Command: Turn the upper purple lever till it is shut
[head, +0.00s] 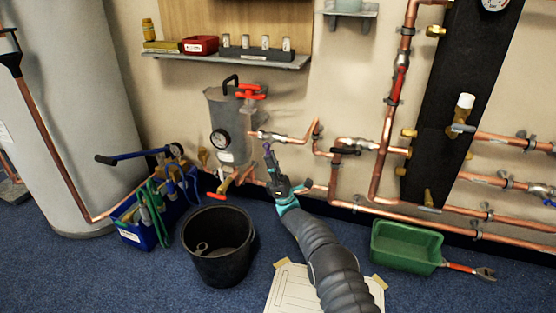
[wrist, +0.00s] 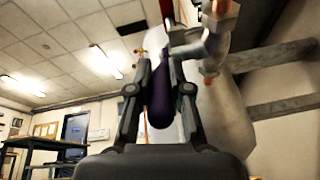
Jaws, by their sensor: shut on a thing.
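The purple lever (head: 267,147) shows as a small tip at the copper pipework beside the grey canister. In the wrist view the purple lever (wrist: 160,105) stands between the two fingers of my gripper (wrist: 160,88), which are shut on it. In the head view my gripper (head: 272,166) reaches up to the lever from below and hides most of it. A metal valve body (wrist: 205,45) is just beyond the fingers in the wrist view. I cannot tell the lever's exact angle to its pipe.
A black-handled valve (head: 345,151) is to the right. A black bucket (head: 220,262), blue tool tote (head: 137,235) and green tub (head: 405,248) stand on the floor.

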